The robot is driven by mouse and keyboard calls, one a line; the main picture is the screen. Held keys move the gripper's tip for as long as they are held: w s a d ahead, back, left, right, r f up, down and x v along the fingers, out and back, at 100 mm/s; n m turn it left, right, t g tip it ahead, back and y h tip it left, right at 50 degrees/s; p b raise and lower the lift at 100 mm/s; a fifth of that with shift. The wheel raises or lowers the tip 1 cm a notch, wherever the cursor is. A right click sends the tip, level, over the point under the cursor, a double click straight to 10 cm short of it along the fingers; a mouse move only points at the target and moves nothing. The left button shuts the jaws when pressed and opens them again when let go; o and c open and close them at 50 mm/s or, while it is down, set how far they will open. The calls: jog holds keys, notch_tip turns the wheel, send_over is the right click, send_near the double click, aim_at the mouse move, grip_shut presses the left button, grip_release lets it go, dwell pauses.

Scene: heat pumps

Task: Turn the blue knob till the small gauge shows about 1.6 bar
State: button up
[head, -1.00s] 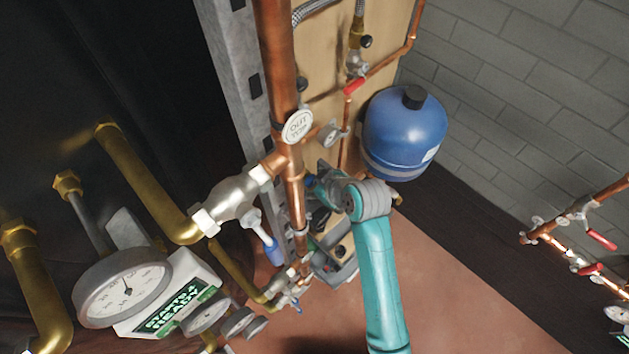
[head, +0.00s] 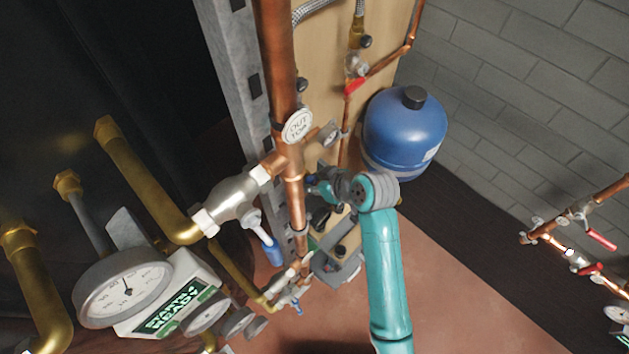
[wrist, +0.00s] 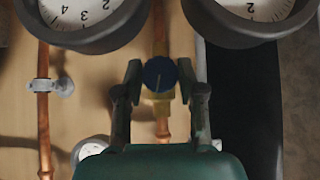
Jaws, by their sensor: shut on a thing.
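The dark blue knob (wrist: 159,73) sits on a brass fitting on a copper pipe in the wrist view. A pale line shows on its face. My gripper (wrist: 160,80) has one finger on each side of it and is shut on it. A small round white dial (wrist: 92,150) shows at the lower left of the wrist view, partly covered by my gripper's body, and its reading cannot be made out. In the head view my wrist (head: 372,190) reaches toward the board behind the thick copper pipe; the knob is not clearly visible there.
Two large gauges (wrist: 82,12) (wrist: 250,15) hang at the top of the wrist view, cut off. In the head view a blue tank (head: 403,135) stands behind my arm. A thick copper pipe (head: 278,70) and a large gauge (head: 125,287) are at left.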

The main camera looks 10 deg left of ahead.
jog(key=m+g+y, duration=0.2)
jog(key=g, duration=0.1)
jog(key=shift+w+d+y, duration=0.15)
jog(key=shift+y, duration=0.15)
dwell(0.5)
jog(key=o, duration=1.1)
jog(key=shift+o, duration=0.2)
jog(key=v, duration=1.2)
jog(key=shift+f, duration=0.15)
